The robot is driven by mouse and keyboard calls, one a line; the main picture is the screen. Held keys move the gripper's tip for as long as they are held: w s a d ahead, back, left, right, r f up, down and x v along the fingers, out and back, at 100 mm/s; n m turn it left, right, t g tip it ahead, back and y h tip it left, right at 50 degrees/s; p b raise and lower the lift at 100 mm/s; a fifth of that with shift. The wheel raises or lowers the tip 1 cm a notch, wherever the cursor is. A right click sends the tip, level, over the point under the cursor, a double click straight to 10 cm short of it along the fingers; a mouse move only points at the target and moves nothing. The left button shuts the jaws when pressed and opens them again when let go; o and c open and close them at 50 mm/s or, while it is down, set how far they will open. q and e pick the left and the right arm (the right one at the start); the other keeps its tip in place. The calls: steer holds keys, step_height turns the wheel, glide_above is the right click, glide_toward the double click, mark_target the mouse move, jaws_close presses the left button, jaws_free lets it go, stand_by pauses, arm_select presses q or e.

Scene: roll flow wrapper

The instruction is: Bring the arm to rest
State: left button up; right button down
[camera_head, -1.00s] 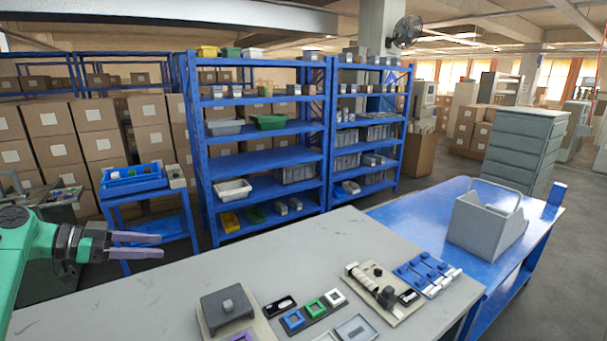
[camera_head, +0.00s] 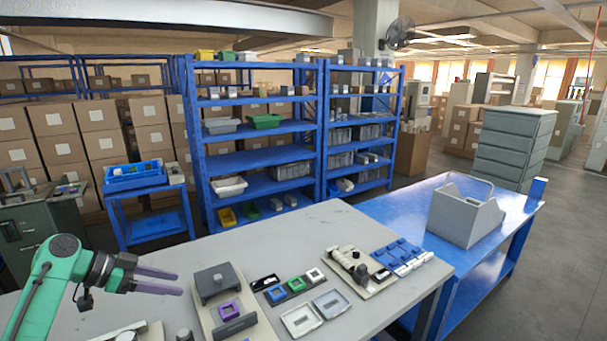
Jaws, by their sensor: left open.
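My left gripper (camera_head: 158,281) comes in from the left on a green arm. Its two purple-grey fingers point right and are apart, with nothing between them. It is over the left part of the grey table (camera_head: 330,231), left of a beige fixture with a dark grey block (camera_head: 220,283) and a purple square frame (camera_head: 229,310). My right gripper is not in the picture.
Blue and green square frames (camera_head: 296,284) sit mid-table by two pale trays (camera_head: 300,319). A beige device (camera_head: 354,270) and blue parts (camera_head: 404,256) lie at the right. A grey bin (camera_head: 464,212) stands on the blue table (camera_head: 395,207). The table's back left is clear.

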arm_select(q)
steer(key=s+d+f+n+g+y, duration=0.1)
steer(key=s+d+f+y, duration=0.1)
steer(key=s+d+f, duration=0.5)
steer(key=s+d+f+n+g+y, duration=0.1)
steer(key=s+f+n+g+y, duration=0.2)
steer(key=f, duration=0.8)
steer(key=s+n+t+y, duration=0.2)
steer(key=s+n+y, duration=0.2)
steer(key=s, duration=1.2)
step_height(320, 180, down, 29)
steer(key=s+g+b, duration=0.1)
steer(key=s+b, duration=0.1)
steer(key=b, duration=0.5)
steer(key=s+a+f+b, duration=0.1)
steer(key=s+f+b, duration=0.2)
steer(key=s+f, duration=0.5)
steer(key=s+a+f+g+b, duration=0.1)
steer(key=s+a+f+b, duration=0.1)
steer(key=s+f, duration=0.7)
step_height(320, 180, down, 5)
steer(key=shift+s+f+g+b, duration=0.1)
steer(key=shift+s+g+b, duration=0.15)
steer(key=shift+b, duration=0.3)
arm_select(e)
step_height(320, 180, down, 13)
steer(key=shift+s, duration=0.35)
